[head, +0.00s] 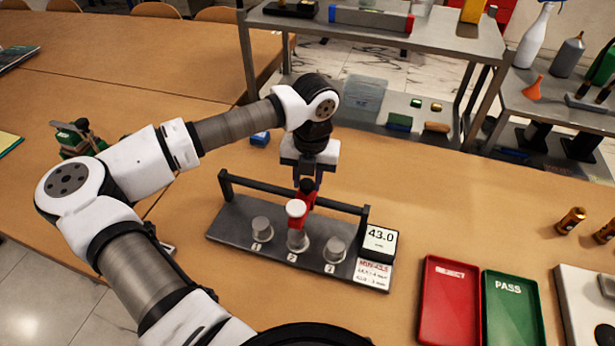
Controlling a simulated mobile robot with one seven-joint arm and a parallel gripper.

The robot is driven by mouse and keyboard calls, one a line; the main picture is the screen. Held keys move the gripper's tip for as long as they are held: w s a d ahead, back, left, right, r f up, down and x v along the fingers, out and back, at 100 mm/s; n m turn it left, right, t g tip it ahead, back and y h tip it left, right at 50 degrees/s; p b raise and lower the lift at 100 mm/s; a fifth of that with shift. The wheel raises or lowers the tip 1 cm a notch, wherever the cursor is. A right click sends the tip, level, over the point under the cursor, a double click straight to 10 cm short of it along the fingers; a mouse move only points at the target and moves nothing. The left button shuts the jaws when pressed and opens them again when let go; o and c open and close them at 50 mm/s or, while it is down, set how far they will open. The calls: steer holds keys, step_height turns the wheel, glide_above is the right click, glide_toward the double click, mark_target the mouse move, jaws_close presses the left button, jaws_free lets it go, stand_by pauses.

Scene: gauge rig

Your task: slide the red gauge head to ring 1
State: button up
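The gauge rig (228,226) is a dark grey base on the wooden table with a dark rail along its back. Three round metal posts stand on it: ring 1 (262,229) at left, ring 2 (298,243) in the middle and ring 3 (335,248) at right. The red gauge head (307,197) sits on the rail at ring 2, with its pale round front (296,208) over that post. My gripper (307,181) points down at the top of the head, its fingers beside the dark upper part. Whether they grip it is unclear.
A display (380,241) at the rig's right end reads 43.0, above a printed card (373,273). A red REJECT tray (449,300) and a green PASS tray (513,308) lie to the right. A small blue block (260,138) lies behind the rig.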

jaws_close()
steer(key=w+a+b, duration=0.1)
steer(key=a, duration=0.1)
steer(key=a+b, duration=0.1)
steer(key=a, duration=0.2)
steer(key=w+a+b, duration=0.1)
steer(key=a+b, duration=0.1)
steer(key=shift+w+a+f, duration=0.15)
steer(key=shift+w+a, duration=0.15)
steer(key=shift+a, duration=0.1)
steer(key=shift+w+a, duration=0.15)
steer(key=shift+a, duration=0.3)
steer(key=shift+r, duration=0.2)
steer(key=o, duration=0.6)
jaws_free()
steer(key=shift+o, duration=0.2)
steer(key=shift+r, duration=0.1)
step_height(320, 180, up, 14)
steer(key=b, duration=0.2)
steer(key=shift+d+f+b, duration=0.2)
steer(key=shift+d+b, duration=0.1)
steer(key=shift+d, duration=0.15)
steer(key=shift+f, duration=0.1)
